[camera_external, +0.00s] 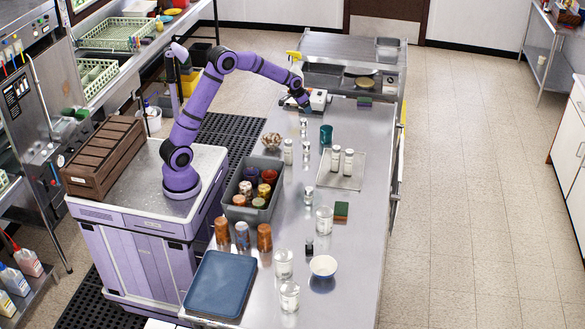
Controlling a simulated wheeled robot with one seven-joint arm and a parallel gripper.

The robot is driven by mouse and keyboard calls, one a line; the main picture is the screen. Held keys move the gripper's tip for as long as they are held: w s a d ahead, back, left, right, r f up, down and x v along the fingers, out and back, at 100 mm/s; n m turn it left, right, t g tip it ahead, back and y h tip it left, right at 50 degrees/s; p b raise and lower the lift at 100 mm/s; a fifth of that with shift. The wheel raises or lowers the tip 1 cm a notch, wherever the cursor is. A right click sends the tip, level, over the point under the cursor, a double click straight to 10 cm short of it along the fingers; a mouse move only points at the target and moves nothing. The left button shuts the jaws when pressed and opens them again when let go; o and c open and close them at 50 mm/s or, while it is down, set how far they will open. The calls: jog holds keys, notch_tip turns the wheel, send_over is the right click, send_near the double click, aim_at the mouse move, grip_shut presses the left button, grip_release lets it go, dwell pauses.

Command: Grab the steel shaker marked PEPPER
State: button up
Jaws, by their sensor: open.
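Several small steel-topped shakers stand on the long steel table (345,240). One shaker (303,128) is nearest my gripper; another shaker (306,151) and a third shaker (288,151) stand closer to the camera. Two more stand on a pale tray (343,181), and a single one (309,195) stands left of that tray's front. Their labels are too small to read, so I cannot tell which is marked PEPPER. My gripper (304,104) is open at the far end of the table, beyond the nearest shaker and beside a white-and-dark device. Its fingertips are hard to make out.
A white-and-dark device (319,100) stands by my gripper. A teal cup (326,134), a bowl of brown pieces (271,141) and a grey bin (236,213) of cups stand near the shakers. Glass jars, a white bowl (323,266) and a blue tray (220,284) occupy the near end.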

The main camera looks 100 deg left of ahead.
jog(key=n, duration=0.2)
send_near(304, 125)
jog(key=a, duration=0.1)
jog(key=shift+s+a+x, duration=0.1)
jog(key=shift+s+x, duration=0.05)
jog(key=shift+x, duration=1.7)
jog(key=shift+s+a+x, duration=0.1)
jog(key=shift+x, duration=1.75)
jog(key=shift+s+a+x, duration=0.1)
jog(key=shift+s+x, duration=0.05)
jog(key=shift+x, duration=1.7)
